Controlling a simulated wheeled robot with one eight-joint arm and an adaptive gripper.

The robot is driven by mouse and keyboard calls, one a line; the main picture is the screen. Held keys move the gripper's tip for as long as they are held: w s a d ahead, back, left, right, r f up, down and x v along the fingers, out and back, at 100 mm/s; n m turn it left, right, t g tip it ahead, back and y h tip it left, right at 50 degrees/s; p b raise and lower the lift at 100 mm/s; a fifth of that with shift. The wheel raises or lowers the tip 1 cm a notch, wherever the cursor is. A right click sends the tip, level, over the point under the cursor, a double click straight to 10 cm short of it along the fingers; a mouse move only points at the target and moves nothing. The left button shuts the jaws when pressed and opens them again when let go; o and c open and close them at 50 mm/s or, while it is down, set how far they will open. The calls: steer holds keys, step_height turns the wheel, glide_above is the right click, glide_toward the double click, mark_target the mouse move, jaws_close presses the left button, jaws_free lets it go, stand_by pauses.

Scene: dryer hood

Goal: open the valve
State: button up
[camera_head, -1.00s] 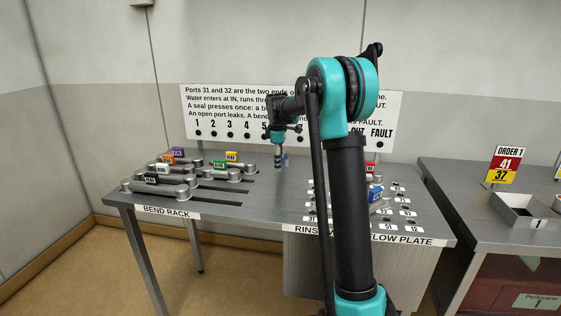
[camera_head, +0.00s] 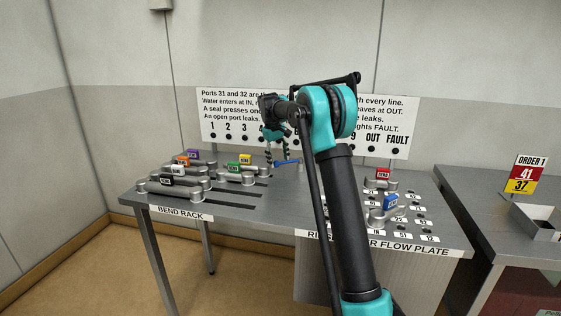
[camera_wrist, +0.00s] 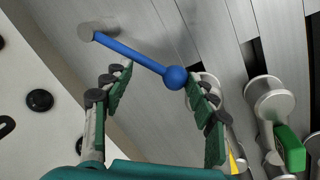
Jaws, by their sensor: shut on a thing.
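The valve has a blue lever (camera_head: 286,162) with a ball at its end, on the rinse table behind the bend rack. In the wrist view the lever (camera_wrist: 135,54) runs from a grey round post (camera_wrist: 98,30) to the ball (camera_wrist: 175,78). My gripper (camera_head: 276,160) points down at the lever. In the wrist view my gripper (camera_wrist: 160,76) has its two fingers on either side of the lever's ball end, the right fingertip against the ball. It is shut on the lever, though the fingers look well apart. My arm hides part of the flow plate.
The bend rack (camera_head: 222,203) holds several grey bends with coloured tags, left of the valve. The flow plate (camera_head: 425,225) at right carries bends with red and blue tags. A sign board (camera_head: 225,105) stands close behind. An order card (camera_head: 524,175) is on the right table.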

steer(key=shift+w+d+m, duration=0.5)
steer(key=shift+w+m, duration=0.05)
steer(key=shift+m, duration=0.25)
steer(key=o, duration=1.3)
steer(key=shift+c, duration=0.2)
steer(key=shift+o, duration=1.1)
steer(key=shift+w+d+f, duration=0.1)
steer(key=o, duration=0.5)
steer(key=shift+a, duration=0.25)
